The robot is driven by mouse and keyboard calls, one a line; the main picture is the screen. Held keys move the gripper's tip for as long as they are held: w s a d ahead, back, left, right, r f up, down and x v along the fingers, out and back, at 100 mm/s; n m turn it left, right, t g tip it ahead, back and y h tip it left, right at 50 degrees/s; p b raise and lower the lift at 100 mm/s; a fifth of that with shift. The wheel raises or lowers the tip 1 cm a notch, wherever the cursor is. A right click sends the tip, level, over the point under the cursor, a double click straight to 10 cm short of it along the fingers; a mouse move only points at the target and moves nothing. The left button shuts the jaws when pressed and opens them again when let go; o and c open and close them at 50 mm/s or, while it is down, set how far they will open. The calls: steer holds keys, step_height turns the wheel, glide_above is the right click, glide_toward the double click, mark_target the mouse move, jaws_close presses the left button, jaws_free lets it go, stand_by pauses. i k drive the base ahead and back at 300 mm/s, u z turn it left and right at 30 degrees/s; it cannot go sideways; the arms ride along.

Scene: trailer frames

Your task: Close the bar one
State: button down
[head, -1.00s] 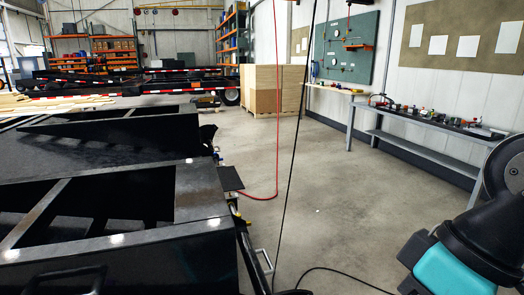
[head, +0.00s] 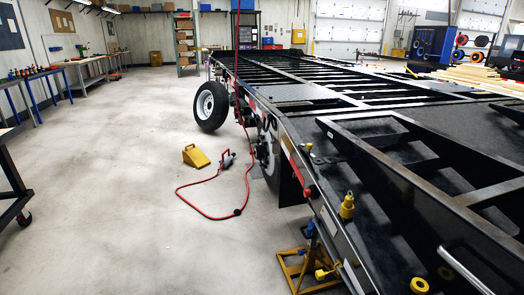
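A black trailer frame (head: 378,148) with crossbars and open bays fills the right half of the head view. A pale metal bar (head: 465,270) lies slanted on it at the lower right corner. I cannot tell whether this is the bar that the task names, or whether it is open or closed. A yellow fitting (head: 347,207) stands upright on the frame's near edge. My gripper is not in view.
A yellow jack stand (head: 305,270) is beneath the frame edge. Workbenches (head: 80,62) line the left wall. The floor between is mostly clear.

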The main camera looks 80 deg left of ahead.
mark_target(307, 148)
steer(key=u, duration=2.45)
steer(key=i, duration=1.9)
steer(key=z, duration=0.05)
